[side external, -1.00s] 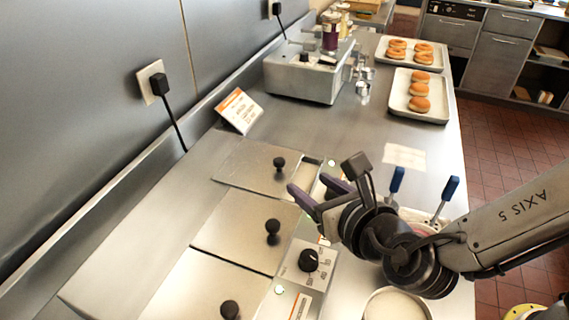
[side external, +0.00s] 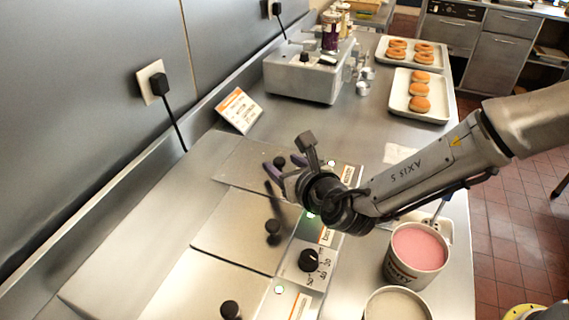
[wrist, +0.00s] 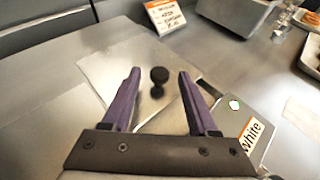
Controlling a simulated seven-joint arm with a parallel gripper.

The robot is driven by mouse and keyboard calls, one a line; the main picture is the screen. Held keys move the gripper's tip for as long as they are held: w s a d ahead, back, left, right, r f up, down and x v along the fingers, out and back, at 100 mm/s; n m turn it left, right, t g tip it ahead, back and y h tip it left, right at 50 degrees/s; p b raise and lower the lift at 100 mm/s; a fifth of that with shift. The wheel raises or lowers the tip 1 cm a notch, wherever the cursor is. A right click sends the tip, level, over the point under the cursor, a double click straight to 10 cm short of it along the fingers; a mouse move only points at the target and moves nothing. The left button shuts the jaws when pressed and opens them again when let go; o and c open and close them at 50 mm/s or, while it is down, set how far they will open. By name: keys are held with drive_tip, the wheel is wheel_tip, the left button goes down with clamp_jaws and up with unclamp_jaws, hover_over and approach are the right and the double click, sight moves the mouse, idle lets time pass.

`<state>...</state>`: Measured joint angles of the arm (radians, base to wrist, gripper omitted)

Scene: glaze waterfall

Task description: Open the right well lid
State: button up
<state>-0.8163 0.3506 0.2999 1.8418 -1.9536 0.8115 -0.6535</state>
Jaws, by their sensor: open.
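The far well lid (side external: 240,162) is a flat steel plate with a round black knob. It lies flat and shut in the counter, and in the wrist view it fills the middle (wrist: 108,68). Its knob (wrist: 158,76) stands upright between my fingers in that view. My gripper (side external: 283,165) is open, with purple fingers either side of the knob; I cannot tell how far down around it they reach. In the wrist view my gripper (wrist: 160,80) holds nothing. A label reading "White" (wrist: 252,134) is beside this lid.
The middle lid (side external: 235,235) and near lid (side external: 190,290) are also shut, each with a black knob. A dial (side external: 308,260) and a pink-filled tub (side external: 418,248) stand nearer my arm. A sign (side external: 240,110) and grey appliance (side external: 305,78) are beyond.

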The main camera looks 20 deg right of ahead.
clamp_jaws()
idle(1.4)
